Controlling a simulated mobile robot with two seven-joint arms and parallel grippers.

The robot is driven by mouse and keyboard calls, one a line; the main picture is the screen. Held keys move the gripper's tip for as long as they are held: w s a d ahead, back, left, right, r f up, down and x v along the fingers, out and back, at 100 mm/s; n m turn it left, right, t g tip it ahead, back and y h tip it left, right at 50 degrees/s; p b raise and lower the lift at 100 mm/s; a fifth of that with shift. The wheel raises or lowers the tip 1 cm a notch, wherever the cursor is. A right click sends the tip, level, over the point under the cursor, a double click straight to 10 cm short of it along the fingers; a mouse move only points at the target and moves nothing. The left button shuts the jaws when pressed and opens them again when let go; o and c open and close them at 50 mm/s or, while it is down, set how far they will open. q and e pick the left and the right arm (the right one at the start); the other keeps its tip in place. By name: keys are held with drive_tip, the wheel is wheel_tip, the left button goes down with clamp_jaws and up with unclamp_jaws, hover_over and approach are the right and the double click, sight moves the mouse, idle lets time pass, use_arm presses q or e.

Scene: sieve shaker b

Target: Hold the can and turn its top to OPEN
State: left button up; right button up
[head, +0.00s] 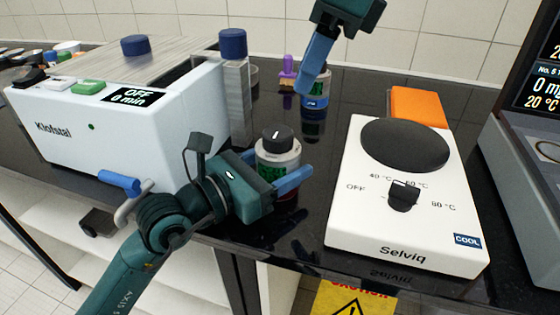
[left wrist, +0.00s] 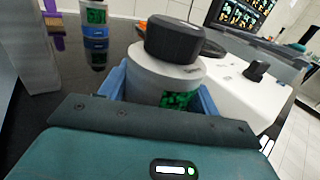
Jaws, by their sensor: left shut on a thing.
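A small pale can (head: 281,158) with a green display stands upright near the front edge of the dark counter. Its round black top (head: 277,138) carries a light pointer mark; no OPEN lettering is readable. My left gripper (head: 276,167) is shut on the can, a blue finger on each side of its body. In the left wrist view the can (left wrist: 160,85) sits between the fingers, with the black top (left wrist: 174,40) clear above them. My right gripper (head: 305,88) points down at the top of the head view, behind and above the can, apart from it. Its finger gap is hidden.
A second can with a blue label (head: 315,101) and a purple object (head: 287,74) stand behind. The white Klofstal box (head: 120,135) is left; the white Selviq hotplate (head: 390,235) is right, with an orange block (head: 418,106) behind it.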

sight(278, 131)
use_arm(q)
drive_tip(key=c, duration=0.6)
use_arm(e)
drive_tip(key=shift+o, duration=0.2)
use_arm(q)
drive_tip(key=shift+o, duration=0.2)
use_arm(e)
drive_tip(key=shift+o, duration=0.8)
drive_tip(key=shift+a, duration=0.1)
drive_tip(key=shift+o, duration=0.7)
drive_tip(key=shift+w+a+r+n+h, duration=0.15)
drive_tip(key=shift+a+r+n+h, duration=0.05)
drive_tip(key=shift+a+n+h, duration=0.1)
drive_tip(key=shift+o, duration=1.2)
drive_tip(key=a+r+n+h, duration=0.1)
drive_tip(key=a+n+h, duration=0.1)
drive_tip(key=n, duration=0.1)
drive_tip(key=shift+w+a+r, duration=0.2)
drive_tip(key=shift+w+r, duration=0.1)
drive_tip(key=shift+r, duration=0.05)
drive_tip(key=shift+n+g+h, duration=0.3)
drive_tip(key=shift+n+h, duration=0.4)
drive_tip(key=f, duration=0.7)
drive_tip(key=a+f, duration=0.1)
drive_tip(key=f, duration=0.3)
drive_tip(key=shift+s+f, duration=0.1)
drive_tip(key=c, duration=1)
